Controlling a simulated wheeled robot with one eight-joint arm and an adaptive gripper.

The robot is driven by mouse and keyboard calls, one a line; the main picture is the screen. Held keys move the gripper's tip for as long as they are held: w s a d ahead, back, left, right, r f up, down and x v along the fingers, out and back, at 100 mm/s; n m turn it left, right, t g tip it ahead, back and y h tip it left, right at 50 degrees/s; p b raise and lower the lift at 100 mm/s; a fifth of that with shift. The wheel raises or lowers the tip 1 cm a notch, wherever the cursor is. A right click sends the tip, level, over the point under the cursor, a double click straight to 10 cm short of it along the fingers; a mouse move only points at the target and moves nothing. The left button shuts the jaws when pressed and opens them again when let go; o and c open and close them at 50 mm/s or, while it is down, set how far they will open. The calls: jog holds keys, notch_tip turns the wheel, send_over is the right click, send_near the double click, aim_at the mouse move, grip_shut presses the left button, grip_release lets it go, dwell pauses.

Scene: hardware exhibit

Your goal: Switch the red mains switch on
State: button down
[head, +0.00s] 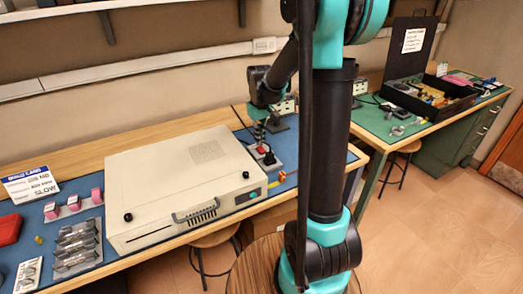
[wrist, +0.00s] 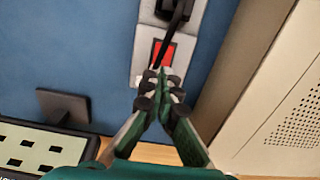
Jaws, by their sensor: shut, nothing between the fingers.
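The red mains switch (wrist: 164,52) is set in a pale grey plate (wrist: 139,70) lying on the blue mat. In the head view the red switch (head: 262,149) shows small, just right of the big beige case. My gripper (wrist: 160,82) is shut and empty, its fingertips together at the near edge of the red switch. Whether they touch it I cannot tell. In the head view my gripper (head: 260,130) points down over the switch unit. The fingertips hide part of the switch and plate. Whether the switch is on or off is not clear.
The beige case (head: 190,175) stands close beside the switch; its vented side (wrist: 290,110) shows in the wrist view. A black plug or cable (wrist: 176,15) sits at the plate's far end. A black-based stand (wrist: 62,105) is to the left. Blue mat (wrist: 75,40) lies bare between.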

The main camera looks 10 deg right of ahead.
aim_at(260, 147)
jog(key=shift+f, duration=0.9)
dwell(0.4)
jog(key=shift+r, duration=3.55)
